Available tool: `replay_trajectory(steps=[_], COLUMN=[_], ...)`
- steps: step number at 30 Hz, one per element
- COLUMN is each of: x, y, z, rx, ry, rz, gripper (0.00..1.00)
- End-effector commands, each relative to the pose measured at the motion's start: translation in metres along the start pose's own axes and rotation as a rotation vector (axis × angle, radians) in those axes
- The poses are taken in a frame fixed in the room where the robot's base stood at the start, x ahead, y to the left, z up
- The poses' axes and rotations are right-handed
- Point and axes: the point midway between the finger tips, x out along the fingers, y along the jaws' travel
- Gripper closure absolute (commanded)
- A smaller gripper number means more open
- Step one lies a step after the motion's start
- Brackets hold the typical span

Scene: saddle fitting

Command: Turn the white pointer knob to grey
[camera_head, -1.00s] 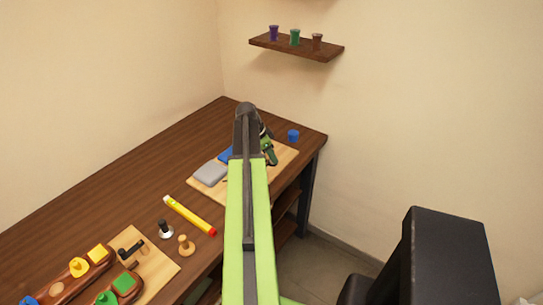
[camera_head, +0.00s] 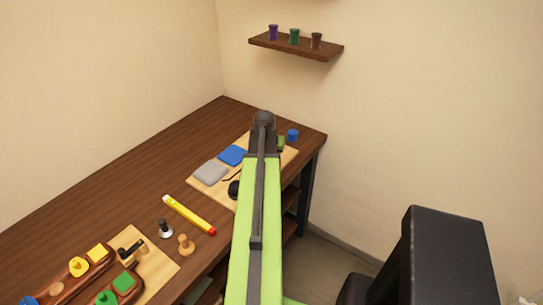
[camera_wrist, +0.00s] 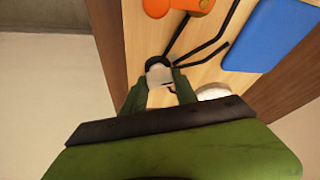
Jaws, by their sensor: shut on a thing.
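In the wrist view my gripper (camera_wrist: 159,84) has its two dark green fingers on either side of a whitish knob (camera_wrist: 159,73), shut on it. The knob stands on the light wooden board, with a dark part showing just behind it. Its pointer direction is hard to tell, as the fingers hide its sides. Dark lines run from near it across the board. In the head view my arm covers the knob. The grey pad (camera_head: 210,173) and blue pad (camera_head: 233,155) lie on the board (camera_head: 219,194); the blue pad also shows in the wrist view (camera_wrist: 268,36).
An orange piece (camera_wrist: 180,5) and a white round piece (camera_wrist: 212,91) sit near the knob. In the head view, a blue cylinder (camera_head: 293,134) stands at the table's far right.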

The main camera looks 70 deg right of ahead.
Motion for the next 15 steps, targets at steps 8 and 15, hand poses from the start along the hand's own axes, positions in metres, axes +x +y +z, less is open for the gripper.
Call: replay_trajectory(steps=[8,15], x=[0.0,0.0], y=[0.0009,0.0011], z=[-0.0011,-0.0014], rx=[-0.185,-0.288], ry=[0.003,0.003], rz=[-0.081,-0.122], gripper=[1.0,1.0])
